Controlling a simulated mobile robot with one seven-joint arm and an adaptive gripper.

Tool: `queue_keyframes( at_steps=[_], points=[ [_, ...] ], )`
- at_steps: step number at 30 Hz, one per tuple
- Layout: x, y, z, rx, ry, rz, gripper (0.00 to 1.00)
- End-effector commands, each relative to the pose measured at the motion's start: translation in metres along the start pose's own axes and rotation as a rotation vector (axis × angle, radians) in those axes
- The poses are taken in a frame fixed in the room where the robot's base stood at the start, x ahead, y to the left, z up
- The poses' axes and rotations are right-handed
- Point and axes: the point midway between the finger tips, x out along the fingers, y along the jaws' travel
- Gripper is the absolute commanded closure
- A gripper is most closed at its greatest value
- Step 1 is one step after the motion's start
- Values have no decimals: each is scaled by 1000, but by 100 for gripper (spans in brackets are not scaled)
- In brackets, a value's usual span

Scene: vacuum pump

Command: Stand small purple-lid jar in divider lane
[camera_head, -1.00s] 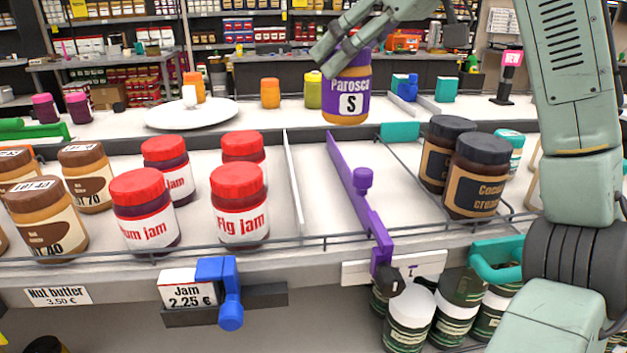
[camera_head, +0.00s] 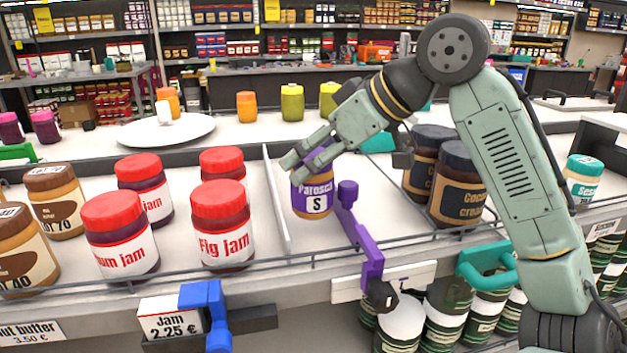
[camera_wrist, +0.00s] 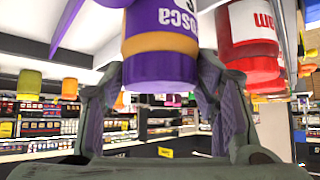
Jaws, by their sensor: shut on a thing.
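The small jar (camera_head: 312,192) has a purple label reading "Parosca S" over orange-brown contents. Its top is hidden by my fingers in the head view. It is upright in the lane between a white divider (camera_head: 277,200) on its left and a purple divider (camera_head: 352,222) on its right. My gripper (camera_head: 308,158) is shut on the jar from above and behind. In the wrist view the jar (camera_wrist: 160,45) sits between my two fingers and appears upside down. I cannot tell whether its base touches the shelf.
Red-lid jam jars (camera_head: 221,225) stand left of the white divider. Dark-lid cocoa jars (camera_head: 458,185) stand right of the purple divider. A wire rail (camera_head: 330,258) runs along the shelf front. A white plate (camera_head: 166,131) lies on the counter behind. The lane's front is clear.

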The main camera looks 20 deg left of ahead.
Motion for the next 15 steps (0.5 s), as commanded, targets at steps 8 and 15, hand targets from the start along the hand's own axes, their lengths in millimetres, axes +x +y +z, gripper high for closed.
queue_keyframes(
  at_steps=[8,15],
  points=[
    [21,0,23,2,2,0,89],
    [28,0,29,0,2,0,89]
  ],
)
